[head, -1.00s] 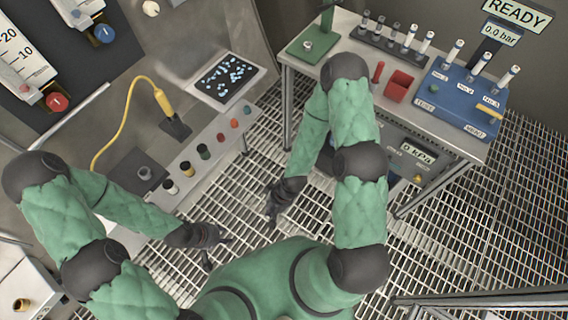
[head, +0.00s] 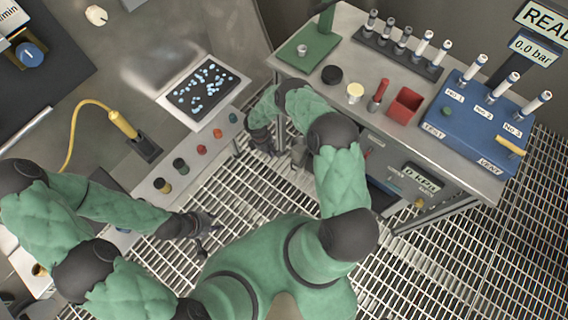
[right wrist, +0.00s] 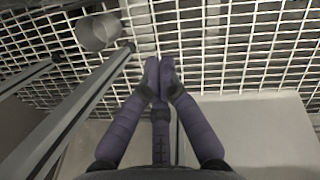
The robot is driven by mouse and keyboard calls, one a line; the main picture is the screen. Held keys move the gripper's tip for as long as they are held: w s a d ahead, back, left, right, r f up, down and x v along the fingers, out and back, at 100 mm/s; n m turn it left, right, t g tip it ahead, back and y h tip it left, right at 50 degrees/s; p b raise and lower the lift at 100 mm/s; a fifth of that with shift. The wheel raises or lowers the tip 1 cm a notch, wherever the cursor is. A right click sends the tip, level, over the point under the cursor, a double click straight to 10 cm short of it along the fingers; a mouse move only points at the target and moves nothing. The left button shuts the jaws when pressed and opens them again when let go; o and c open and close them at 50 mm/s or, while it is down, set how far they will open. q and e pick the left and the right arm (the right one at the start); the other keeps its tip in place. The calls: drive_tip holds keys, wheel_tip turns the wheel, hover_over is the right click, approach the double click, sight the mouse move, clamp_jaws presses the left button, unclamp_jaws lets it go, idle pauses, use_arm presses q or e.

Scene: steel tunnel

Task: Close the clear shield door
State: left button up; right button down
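I cannot clearly make out a clear shield door in either view. My right gripper (head: 264,144) is in the gap between the left steel bench and the right table, near the table's left end. In the right wrist view its fingers (right wrist: 160,68) are shut, tips together, with nothing visible between them. My left gripper (head: 207,230) is open and empty above the floor grating, right of the left bench's front edge.
The left bench (head: 150,95) carries a speckled display (head: 202,90), a yellow probe (head: 122,124) and several front knobs. The right table (head: 345,85) holds a blue tube rack (head: 470,125) and a red box (head: 404,104). A grey cylinder (right wrist: 97,32) is near my right gripper.

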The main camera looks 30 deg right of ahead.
use_arm(q)
wheel_tip(320, 180, down, 5)
drive_tip(key=b, duration=0.4)
drive_tip(key=shift+r+b, duration=0.1)
drive_tip(key=shift+b, duration=0.25)
use_arm(e)
drive_tip(key=s+d+f, duration=0.4)
drive_tip(key=d+f, duration=0.1)
drive_tip(key=f, duration=0.4)
drive_tip(key=shift+f, duration=0.4)
use_arm(q)
drive_tip(key=shift+r, duration=0.1)
use_arm(e)
drive_tip(key=shift+s+d, duration=0.1)
drive_tip(key=shift+s, duration=0.1)
